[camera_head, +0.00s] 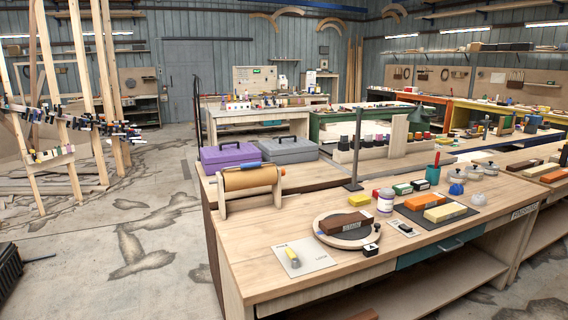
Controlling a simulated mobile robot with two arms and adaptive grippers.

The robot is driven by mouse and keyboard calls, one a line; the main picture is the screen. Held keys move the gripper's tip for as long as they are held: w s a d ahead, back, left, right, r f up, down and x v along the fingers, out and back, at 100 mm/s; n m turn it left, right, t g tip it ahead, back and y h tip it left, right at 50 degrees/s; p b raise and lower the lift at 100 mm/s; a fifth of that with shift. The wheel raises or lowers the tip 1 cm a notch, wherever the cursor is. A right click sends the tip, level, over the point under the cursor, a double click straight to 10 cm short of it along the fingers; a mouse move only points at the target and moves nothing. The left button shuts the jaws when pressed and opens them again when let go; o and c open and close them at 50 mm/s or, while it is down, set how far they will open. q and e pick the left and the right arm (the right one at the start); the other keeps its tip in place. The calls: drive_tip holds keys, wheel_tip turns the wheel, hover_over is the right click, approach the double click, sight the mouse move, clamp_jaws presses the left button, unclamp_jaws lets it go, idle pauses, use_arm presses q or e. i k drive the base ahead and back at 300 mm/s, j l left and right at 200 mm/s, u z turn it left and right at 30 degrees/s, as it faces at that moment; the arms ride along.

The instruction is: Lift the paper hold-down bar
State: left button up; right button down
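A brown paper roll (251,179) sits in a light wooden stand (222,196) at the left end of the near workbench. A thin dark bar (249,168) appears to run along the top of the roll, seemingly the hold-down bar. It looks low and close to the paper, but it is too small to tell whether it touches. Neither of my grippers is in view.
Purple (230,155) and grey (288,149) toolboxes stand behind the roll. A round turntable (328,236) with a brown block, a white card (303,257) and a dark post (354,150) stand to the right. The bench (262,236) is bare in front of the roll.

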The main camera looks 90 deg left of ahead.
sight(247, 165)
drive_tip(key=u, duration=3)
drive_tip(key=i+j, duration=0.1)
drive_tip(key=i, duration=0.25)
drive_tip(key=i+u, duration=0.85)
drive_tip(key=u, duration=0.35)
